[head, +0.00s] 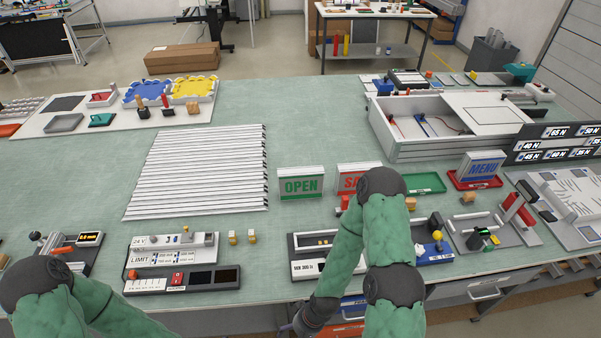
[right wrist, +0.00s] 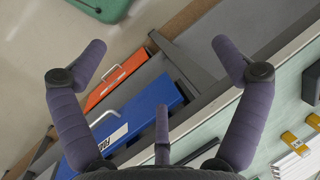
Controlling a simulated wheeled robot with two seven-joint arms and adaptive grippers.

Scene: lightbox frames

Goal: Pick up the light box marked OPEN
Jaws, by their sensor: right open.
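A MENU light box (head: 481,166) with blue letters stands on a red tray farther right. My right gripper (right wrist: 159,44) is open and empty in the right wrist view, low by the bench's front edge, apart from the OPEN box. My left arm shows at the lower left of the head view; its gripper is out of frame.
White slatted strips (head: 200,170) lie left of the OPEN box. A green tray (head: 425,183) and a large white open frame (head: 410,140) are to the right. Control panels (head: 180,265) line the front edge. Blue (right wrist: 140,110) and orange (right wrist: 120,76) drawer fronts lie below my right gripper.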

